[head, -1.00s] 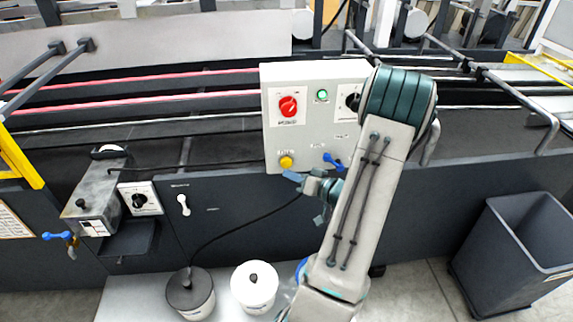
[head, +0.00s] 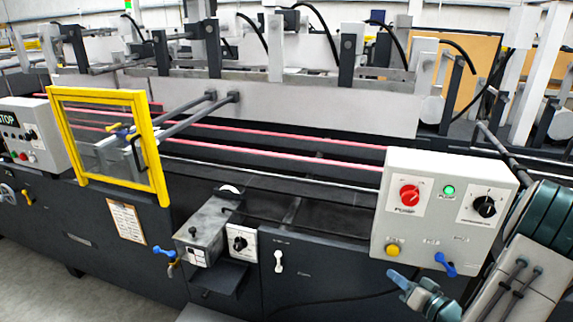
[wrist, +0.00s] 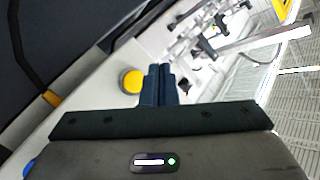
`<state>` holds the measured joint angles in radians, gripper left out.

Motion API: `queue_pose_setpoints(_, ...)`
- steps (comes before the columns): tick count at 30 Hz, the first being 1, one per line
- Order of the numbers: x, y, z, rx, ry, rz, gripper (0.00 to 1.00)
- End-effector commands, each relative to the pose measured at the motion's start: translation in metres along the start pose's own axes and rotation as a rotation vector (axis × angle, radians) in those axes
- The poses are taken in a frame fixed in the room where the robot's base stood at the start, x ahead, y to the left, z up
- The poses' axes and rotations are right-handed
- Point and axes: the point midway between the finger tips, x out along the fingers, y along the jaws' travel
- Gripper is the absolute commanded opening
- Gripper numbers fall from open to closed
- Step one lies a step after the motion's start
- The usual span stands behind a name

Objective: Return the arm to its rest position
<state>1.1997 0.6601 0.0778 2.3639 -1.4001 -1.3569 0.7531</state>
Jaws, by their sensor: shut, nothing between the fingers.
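My gripper (head: 397,277) shows at the lower right of the head view, just below the yellow button (head: 393,250) of the grey control box (head: 445,225). In the wrist view, my gripper's two dark blue fingers (wrist: 158,72) are closed together with nothing between them. The yellow button also shows in the wrist view (wrist: 131,80), just left of the fingertips; whether they touch the box cannot be told. My arm rises at the right edge of the head view, bent and partly cut off by the frame.
The box carries a red knob (head: 409,195), a lit green button (head: 449,190) and a black dial (head: 484,206). A blue lever (head: 445,263) sits right of my gripper. A yellow-framed guard (head: 158,150) and a glue unit (head: 208,228) stand left along the machine.

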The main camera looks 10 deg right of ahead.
Motion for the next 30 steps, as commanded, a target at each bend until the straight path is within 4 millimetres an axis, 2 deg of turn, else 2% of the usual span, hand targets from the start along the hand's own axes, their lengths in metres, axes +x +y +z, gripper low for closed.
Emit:
queue_pose_setpoints(5,0.013,-0.002,-0.005,-0.071,-0.049,0.061,0.00)
queue_pose_setpoints(9,0.037,-0.005,-0.017,-0.216,-0.144,0.205,0.00)
queue_pose_setpoints(14,0.055,-0.020,-0.035,-0.378,-0.250,0.392,0.00)
queue_pose_setpoints(17,0.059,-0.037,-0.044,-0.451,-0.308,0.496,0.00)
queue_pose_setpoints(22,0.056,-0.077,-0.053,-0.524,-0.403,0.640,0.00)
queue_pose_setpoints(26,0.045,-0.115,-0.049,-0.536,-0.485,0.714,0.00)
queue_pose_setpoints(30,0.026,-0.162,-0.033,-0.520,-0.591,0.748,0.00)
